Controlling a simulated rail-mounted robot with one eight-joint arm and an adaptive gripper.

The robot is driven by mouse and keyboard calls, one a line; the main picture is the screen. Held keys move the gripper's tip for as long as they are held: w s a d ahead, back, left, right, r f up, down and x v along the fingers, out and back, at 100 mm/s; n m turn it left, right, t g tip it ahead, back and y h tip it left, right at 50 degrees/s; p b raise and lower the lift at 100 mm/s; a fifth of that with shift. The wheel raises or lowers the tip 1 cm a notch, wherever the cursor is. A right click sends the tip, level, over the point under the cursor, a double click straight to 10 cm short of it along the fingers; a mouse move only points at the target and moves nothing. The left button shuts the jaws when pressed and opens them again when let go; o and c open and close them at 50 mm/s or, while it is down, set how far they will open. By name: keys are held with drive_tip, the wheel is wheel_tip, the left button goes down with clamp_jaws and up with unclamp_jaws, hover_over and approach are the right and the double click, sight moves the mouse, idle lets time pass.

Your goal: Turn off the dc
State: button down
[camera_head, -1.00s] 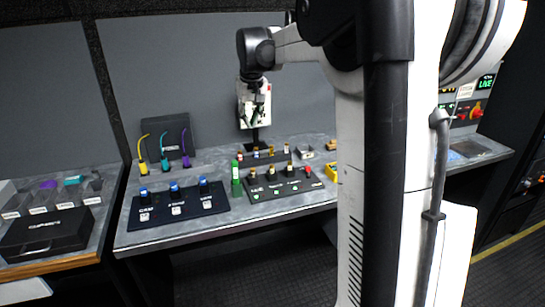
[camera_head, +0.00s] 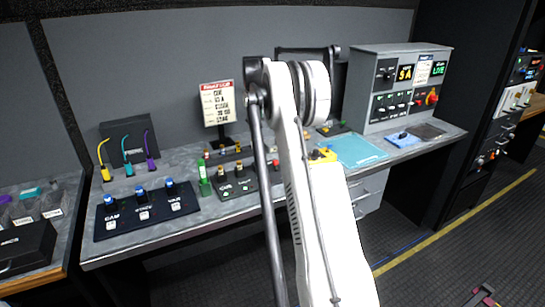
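A grey control box (camera_head: 352,90) stands at the back right of the bench. Its upper face has a black dial (camera_head: 388,72), an amber display (camera_head: 405,73) and a green display (camera_head: 438,70) that seems to read LIVE. Below is a dark panel with a row of small switches (camera_head: 392,103), and to its right a red knob on yellow (camera_head: 432,98). I cannot read which control is marked DC. My arm rises through the middle of the view, left of the box. My gripper is not seen; arm links hide that area.
A placard (camera_head: 217,103) stands behind a dark panel with colored plugs (camera_head: 237,184). A teal mat (camera_head: 358,150) and blue item (camera_head: 403,137) lie before the box.

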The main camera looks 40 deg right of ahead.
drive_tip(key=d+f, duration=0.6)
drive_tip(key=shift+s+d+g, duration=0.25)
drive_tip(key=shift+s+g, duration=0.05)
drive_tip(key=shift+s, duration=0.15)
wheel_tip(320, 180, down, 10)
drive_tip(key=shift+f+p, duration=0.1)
drive_tip(key=shift+p, duration=0.35)
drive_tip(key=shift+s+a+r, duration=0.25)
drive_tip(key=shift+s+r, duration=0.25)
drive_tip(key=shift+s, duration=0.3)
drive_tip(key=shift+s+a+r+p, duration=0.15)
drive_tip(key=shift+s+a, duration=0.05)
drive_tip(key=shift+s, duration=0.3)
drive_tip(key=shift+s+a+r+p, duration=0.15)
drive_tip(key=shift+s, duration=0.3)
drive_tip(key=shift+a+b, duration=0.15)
drive_tip(key=shift+b, duration=0.15)
